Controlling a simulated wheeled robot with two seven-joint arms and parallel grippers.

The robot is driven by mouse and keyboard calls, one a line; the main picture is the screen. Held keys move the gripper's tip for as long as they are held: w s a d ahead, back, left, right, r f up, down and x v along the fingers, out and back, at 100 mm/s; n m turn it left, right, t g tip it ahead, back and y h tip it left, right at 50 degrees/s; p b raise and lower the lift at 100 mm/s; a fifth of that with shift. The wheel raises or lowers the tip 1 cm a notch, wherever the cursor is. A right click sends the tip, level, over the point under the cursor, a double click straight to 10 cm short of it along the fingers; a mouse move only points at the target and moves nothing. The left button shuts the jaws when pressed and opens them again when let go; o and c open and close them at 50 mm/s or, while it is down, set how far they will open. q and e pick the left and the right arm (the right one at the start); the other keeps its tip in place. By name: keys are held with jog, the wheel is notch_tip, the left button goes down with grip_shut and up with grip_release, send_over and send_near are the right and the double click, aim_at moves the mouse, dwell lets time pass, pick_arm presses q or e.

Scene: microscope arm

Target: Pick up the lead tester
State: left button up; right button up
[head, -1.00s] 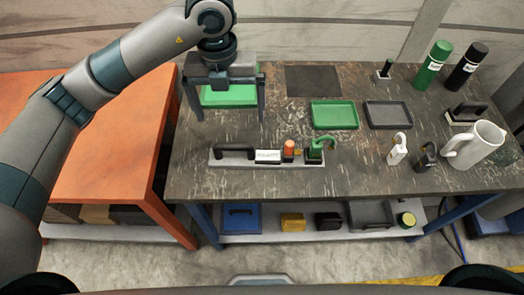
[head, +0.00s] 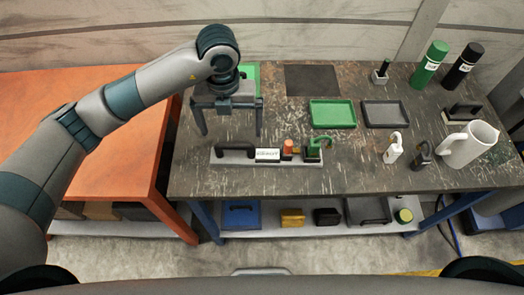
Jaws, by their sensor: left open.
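I cannot tell for sure which thing is the lead tester. A long grey bar (head: 233,162) lies on the dark workbench. On it are a black handle (head: 234,151), a white label plate (head: 267,155) with lettering too small to read, an orange knob (head: 288,147) and a green padlock-like piece (head: 314,149). My left gripper (head: 230,134) is open and empty, fingers pointing down, showing just behind the black handle and apart from it. My right gripper is not in view.
A green tray (head: 333,114) and a dark tray (head: 386,115) lie behind. A white padlock (head: 393,148), a dark padlock (head: 420,155) and a white jug (head: 468,145) stand right. Green (head: 430,65) and black bottles (head: 464,66) stand at the back. An orange table (head: 90,150) adjoins left.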

aim_at(233, 144)
pick_arm(q)
notch_tip(233, 144, down, 4)
jog(key=shift+p, duration=0.85)
jog(key=shift+f, duration=0.75)
jog(key=shift+w+f+p, duration=0.1)
jog(key=shift+f+p, duration=0.3)
jog(key=shift+p, duration=0.4)
jog(key=shift+w+f+p, duration=0.15)
jog(key=shift+f+p, duration=0.6)
notch_tip(233, 144, down, 2)
jog(key=shift+f+p, duration=0.1)
jog(key=shift+p, duration=0.3)
jog(key=shift+f, duration=0.35)
jog(key=shift+w, duration=0.1)
jog(key=shift+c, duration=0.3)
